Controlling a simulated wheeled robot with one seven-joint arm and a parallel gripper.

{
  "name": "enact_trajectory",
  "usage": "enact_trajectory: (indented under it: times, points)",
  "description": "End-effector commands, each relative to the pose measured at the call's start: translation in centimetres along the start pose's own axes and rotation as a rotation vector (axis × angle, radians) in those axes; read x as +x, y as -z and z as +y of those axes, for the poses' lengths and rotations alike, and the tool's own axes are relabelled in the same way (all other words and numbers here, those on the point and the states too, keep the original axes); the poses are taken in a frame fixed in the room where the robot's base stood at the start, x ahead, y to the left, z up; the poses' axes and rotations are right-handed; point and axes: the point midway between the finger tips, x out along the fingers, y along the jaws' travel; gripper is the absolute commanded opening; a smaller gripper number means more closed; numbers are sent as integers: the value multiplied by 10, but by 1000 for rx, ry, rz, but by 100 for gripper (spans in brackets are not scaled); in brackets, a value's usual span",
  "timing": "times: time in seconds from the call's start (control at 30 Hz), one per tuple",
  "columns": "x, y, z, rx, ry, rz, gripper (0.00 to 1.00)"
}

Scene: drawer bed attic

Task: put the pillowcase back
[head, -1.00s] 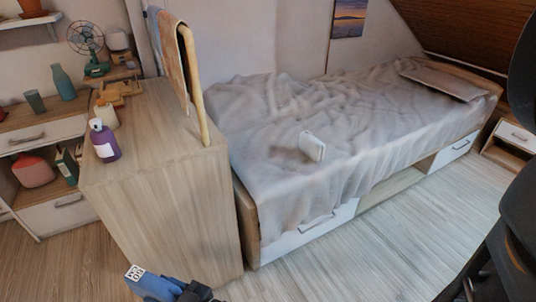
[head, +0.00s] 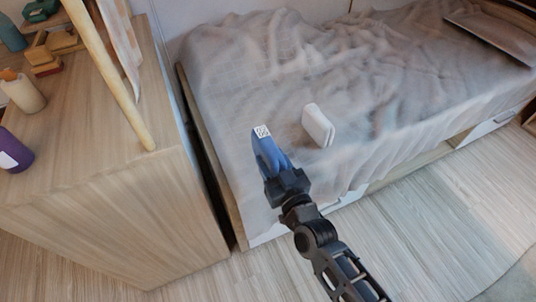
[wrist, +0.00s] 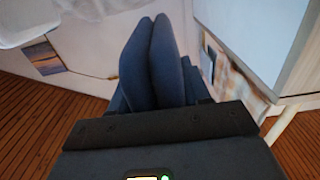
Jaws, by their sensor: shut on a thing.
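A small white folded thing (head: 318,125), which looks like the pillowcase, lies on the rumpled bed cover in the head view. My gripper (head: 262,145) is over the near left part of the bed, to the left of this white thing and apart from it in the picture. In the wrist view my gripper's dark blue fingers (wrist: 152,65) lie close together. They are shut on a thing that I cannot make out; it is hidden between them.
The bed (head: 230,60) fills the right, with drawers along its front. A wooden dresser (head: 100,110) stands at the left with a wooden pole (head: 110,75), a purple bottle (head: 12,150) and a candle (head: 22,93). The floor (head: 430,215) at the right is clear.

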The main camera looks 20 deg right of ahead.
Motion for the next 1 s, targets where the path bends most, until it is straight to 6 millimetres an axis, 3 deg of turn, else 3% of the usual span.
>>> enact_trajectory:
  times: [0.17,0.53,1.0]
  points:
    - [14,2,-1,-3,4,5,8]
    - [79,-43,16,-3,6,7,8]
    - [118,-62,29,-3,3,5,8]
